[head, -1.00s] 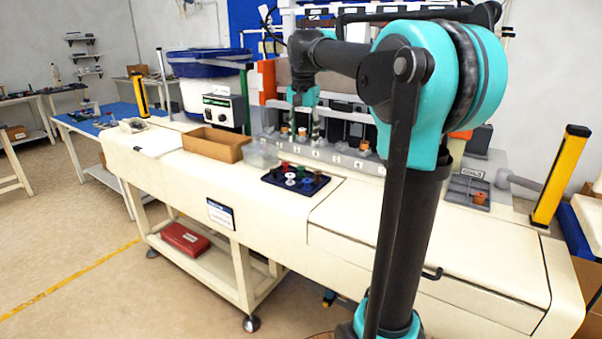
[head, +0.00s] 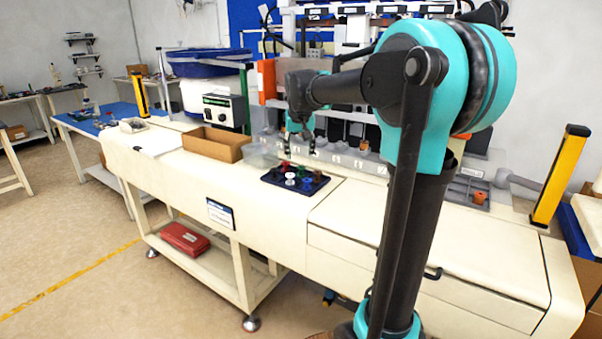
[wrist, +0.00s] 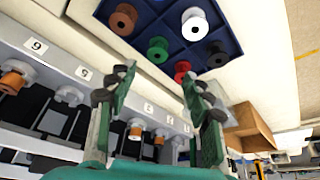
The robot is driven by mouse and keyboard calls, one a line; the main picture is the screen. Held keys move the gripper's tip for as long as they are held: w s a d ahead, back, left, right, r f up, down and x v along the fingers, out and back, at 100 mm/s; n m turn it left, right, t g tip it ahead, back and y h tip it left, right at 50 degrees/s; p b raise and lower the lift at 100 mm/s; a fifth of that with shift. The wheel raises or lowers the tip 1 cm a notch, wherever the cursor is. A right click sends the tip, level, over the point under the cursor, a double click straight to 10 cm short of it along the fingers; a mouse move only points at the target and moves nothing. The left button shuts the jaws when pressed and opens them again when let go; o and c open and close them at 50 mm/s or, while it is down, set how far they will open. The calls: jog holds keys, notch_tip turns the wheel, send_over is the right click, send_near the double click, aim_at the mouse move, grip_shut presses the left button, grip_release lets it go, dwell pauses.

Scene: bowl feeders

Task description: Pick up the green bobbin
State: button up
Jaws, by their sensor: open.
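The green bobbin (wrist: 158,49) stands in a compartment of the dark blue tray (wrist: 228,27), near the tray's edge in the wrist view. A white bobbin (wrist: 194,24), a brown one (wrist: 123,19), a black one (wrist: 217,53) and a red one (wrist: 182,70) stand around it. My gripper (wrist: 157,80) is open and empty. Its two fingers are spread apart, and the green bobbin shows just beyond the gap between the tips. In the head view my gripper (head: 301,134) hangs above and behind the tray (head: 272,181).
A row of numbered stations (wrist: 85,73) with several orange-brown bobbins runs behind the tray. A brown open box (head: 214,146) and a clear bin (head: 261,154) stand left of the tray. The white bench top (head: 360,210) right of the tray is clear.

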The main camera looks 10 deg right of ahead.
aim_at(301, 167)
jog(key=shift+s+d+x, duration=0.1)
jog(key=shift+s+x, duration=0.05)
jog(key=shift+x, duration=1.4)
jog(key=shift+s+d+x, duration=0.15)
jog(key=shift+x, duration=1.4)
jog(key=c, duration=1)
jog(key=shift+c, duration=0.2)
